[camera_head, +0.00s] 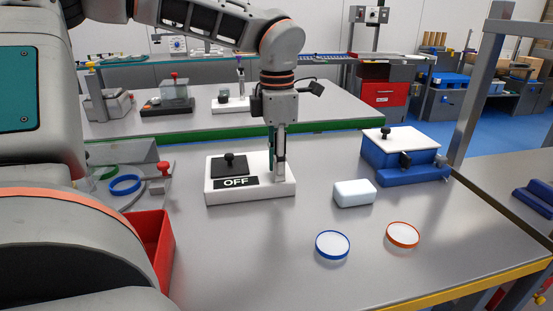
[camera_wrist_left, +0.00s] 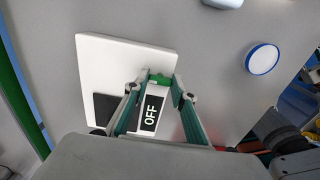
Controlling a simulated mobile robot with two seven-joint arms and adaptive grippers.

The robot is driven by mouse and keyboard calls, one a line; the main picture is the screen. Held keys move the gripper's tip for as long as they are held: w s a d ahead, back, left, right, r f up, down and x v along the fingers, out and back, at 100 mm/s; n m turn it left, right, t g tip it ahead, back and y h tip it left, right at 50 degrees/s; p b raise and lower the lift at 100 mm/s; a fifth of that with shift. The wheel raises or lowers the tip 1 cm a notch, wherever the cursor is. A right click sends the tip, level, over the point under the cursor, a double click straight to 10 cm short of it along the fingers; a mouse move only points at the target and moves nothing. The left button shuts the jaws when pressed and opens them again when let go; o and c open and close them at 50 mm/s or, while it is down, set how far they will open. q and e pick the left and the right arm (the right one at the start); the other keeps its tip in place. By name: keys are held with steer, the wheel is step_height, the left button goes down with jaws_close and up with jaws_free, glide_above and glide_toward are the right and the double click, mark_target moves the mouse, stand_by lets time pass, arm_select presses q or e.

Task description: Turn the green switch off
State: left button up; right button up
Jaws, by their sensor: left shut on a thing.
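The white switch base (camera_head: 250,191) stands on the grey table in the head view, with a black plate, a black knob (camera_head: 230,160) and an OFF label (camera_head: 236,182) on it. My left gripper (camera_head: 278,172) points down at the base's right end. In the left wrist view, the green switch (camera_wrist_left: 176,92) shows between the fingertips of my left gripper (camera_wrist_left: 163,92), which is shut on it. The OFF label (camera_wrist_left: 152,112) lies between the fingers, and the white base (camera_wrist_left: 108,60) extends to the left. The fingers partly hide the switch, so its tilt cannot be told.
A white block (camera_head: 354,193) and a blue box with a white lid (camera_head: 400,145) stand to the right. A blue-rimmed disc (camera_head: 332,245) and an orange-rimmed disc (camera_head: 402,235) lie in front. A red bin (camera_head: 160,250) is at left. The front middle table is clear.

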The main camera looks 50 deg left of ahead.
stand_by(0.5)
arm_select(q)
steer(key=o, duration=1.1)
step_height(320, 180, up, 12)
steer(key=shift+r, duration=0.1)
